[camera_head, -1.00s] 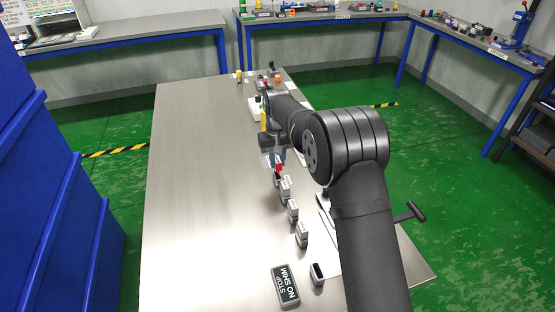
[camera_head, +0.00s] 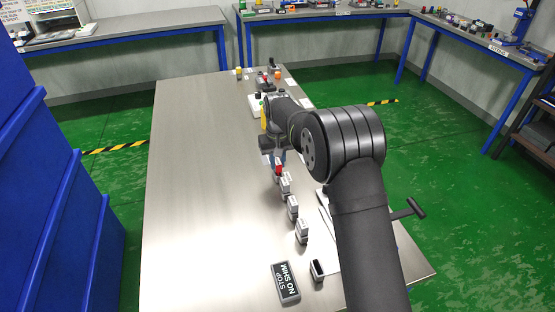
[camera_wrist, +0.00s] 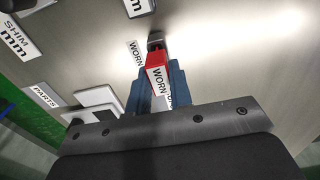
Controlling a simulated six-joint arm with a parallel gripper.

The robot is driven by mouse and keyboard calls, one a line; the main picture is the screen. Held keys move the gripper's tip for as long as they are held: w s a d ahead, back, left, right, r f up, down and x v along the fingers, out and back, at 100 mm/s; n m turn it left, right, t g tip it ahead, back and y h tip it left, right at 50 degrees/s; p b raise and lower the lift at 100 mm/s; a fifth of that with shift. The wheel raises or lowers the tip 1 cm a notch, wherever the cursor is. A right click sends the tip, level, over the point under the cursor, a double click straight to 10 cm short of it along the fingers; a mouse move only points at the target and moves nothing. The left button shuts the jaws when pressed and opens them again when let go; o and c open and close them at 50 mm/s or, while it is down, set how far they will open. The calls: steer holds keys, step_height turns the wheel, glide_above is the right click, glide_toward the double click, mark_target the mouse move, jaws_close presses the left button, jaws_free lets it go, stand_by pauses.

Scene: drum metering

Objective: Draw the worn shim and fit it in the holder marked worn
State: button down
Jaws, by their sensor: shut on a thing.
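The worn shim is a red block (camera_wrist: 155,64) with a white WORN label, held between the blue fingers of my gripper (camera_wrist: 158,88) in the wrist view. My gripper is shut on it. A small grey holder with a dark slot (camera_wrist: 155,39) shows just beyond the red block, beside a WORN plate (camera_wrist: 136,53) lying on the table. I cannot tell whether the shim's end is inside the slot. In the head view the red block (camera_head: 278,167) stands out just below my gripper, at the far end of the row of grey holders.
Several grey labelled blocks run toward the front, the nearest full one (camera_head: 302,231) before an open-topped dark holder (camera_head: 317,270). The table's left half (camera_head: 205,190) is clear. A white block (camera_wrist: 97,97) lies left of my gripper.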

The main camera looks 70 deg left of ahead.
mark_target(277, 161)
steer(key=shift+f, duration=0.6)
steer(key=c, duration=1.2)
jaws_free()
step_height(277, 161, up, 18)
steer(key=shift+f, duration=0.25)
